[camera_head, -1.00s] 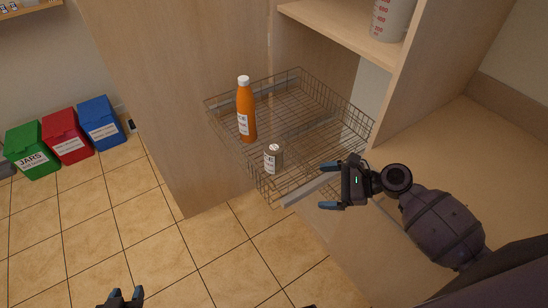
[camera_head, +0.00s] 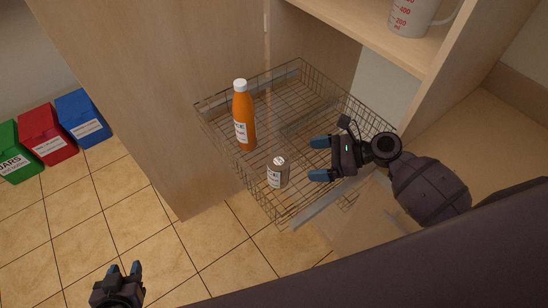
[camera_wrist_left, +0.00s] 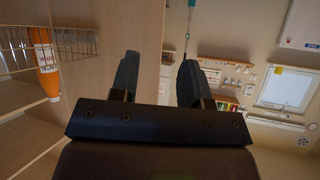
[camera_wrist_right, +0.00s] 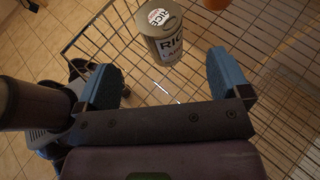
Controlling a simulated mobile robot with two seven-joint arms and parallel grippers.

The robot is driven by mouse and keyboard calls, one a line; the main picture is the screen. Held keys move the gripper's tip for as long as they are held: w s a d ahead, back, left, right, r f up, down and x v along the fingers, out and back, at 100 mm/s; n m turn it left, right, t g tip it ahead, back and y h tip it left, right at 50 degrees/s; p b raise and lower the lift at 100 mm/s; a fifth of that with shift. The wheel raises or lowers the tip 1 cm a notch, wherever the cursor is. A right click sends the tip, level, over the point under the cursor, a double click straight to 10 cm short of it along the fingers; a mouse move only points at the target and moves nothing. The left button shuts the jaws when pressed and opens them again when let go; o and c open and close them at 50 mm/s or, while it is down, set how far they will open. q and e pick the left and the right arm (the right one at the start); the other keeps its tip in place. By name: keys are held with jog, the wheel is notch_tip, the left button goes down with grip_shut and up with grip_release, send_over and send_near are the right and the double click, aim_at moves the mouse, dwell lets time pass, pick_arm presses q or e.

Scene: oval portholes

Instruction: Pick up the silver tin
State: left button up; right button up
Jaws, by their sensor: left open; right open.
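The silver tin (camera_head: 278,172) stands upright in the wire basket (camera_head: 300,68), near its front edge. In the right wrist view the tin (camera_wrist_right: 163,35) has a white label reading RICE and sits just beyond the fingertips, apart from them. My right gripper (camera_head: 318,159) is open and empty, to the right of the tin in the head view; it also shows in the right wrist view (camera_wrist_right: 165,85). My left gripper (camera_head: 124,270) is open and empty, low over the floor at the left; its fingers show in the left wrist view (camera_wrist_left: 157,75).
An orange bottle (camera_head: 244,120) with a white cap stands in the basket behind the tin. A shelf with a measuring jug (camera_head: 412,15) is above right. Blue (camera_head: 82,117), red (camera_head: 48,133) and green (camera_head: 14,155) bins stand at the left. Open floor lies between.

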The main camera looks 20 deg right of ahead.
aim_at(288, 162)
jog(key=x, duration=0.5)
jog(key=shift+a, duration=0.2)
jog(key=shift+x, duration=2.7)
jog(key=c, duration=1.1)
jog(key=shift+w, duration=0.1)
jog(key=shift+c, duration=0.8)
jog(key=shift+r, duration=0.15)
